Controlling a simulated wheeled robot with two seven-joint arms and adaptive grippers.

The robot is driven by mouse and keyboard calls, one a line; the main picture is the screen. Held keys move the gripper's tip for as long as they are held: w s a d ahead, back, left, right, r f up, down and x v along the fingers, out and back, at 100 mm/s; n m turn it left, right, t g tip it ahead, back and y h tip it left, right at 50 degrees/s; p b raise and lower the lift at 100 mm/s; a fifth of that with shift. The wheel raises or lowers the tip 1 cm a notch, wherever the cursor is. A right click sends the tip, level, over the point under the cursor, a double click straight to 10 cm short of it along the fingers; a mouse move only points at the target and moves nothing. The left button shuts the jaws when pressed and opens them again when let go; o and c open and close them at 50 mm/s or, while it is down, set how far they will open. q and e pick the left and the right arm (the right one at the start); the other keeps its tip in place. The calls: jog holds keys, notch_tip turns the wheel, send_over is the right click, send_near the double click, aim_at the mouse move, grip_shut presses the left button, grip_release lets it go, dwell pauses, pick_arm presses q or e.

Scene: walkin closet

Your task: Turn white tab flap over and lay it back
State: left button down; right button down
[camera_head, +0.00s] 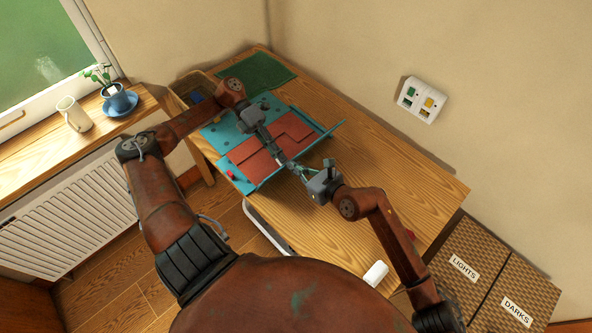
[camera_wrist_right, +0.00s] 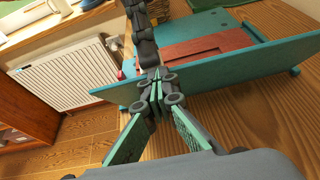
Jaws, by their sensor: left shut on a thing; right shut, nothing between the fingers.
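A teal board (camera_head: 212,133) with dark red panels (camera_head: 262,152) lies on the wooden table; its raised teal near edge (camera_wrist_right: 240,68) crosses the right wrist view. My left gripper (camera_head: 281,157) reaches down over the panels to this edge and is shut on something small. A pale bit shows at its tips, apparently the white tab flap, but the fingers hide most of it. My right gripper (camera_head: 299,169) is shut and empty, just right of the left fingertips and close to the edge. In the right wrist view its fingers (camera_wrist_right: 155,95) meet in front of the edge.
A green mat (camera_head: 257,72) and a basket (camera_head: 190,88) stand at the table's far end. The table right of the board is mostly clear. Two hampers (camera_head: 470,250) stand beyond its right end.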

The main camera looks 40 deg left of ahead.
pick_arm(q)
jog(key=shift+s+d+r, duration=0.1)
jog(key=shift+s+d, duration=0.1)
jog(key=shift+d, duration=0.3)
pick_arm(e)
jog(key=shift+s+a+r, duration=0.35)
jog(key=shift+a+r, duration=0.05)
jog(key=shift+r, duration=0.1)
pick_arm(q)
jog(key=c, duration=2)
grip_release()
pick_arm(e)
jog(key=shift+s+r, duration=0.1)
jog(key=shift+r, duration=0.05)
pick_arm(q)
jog(key=shift+a, duration=0.2)
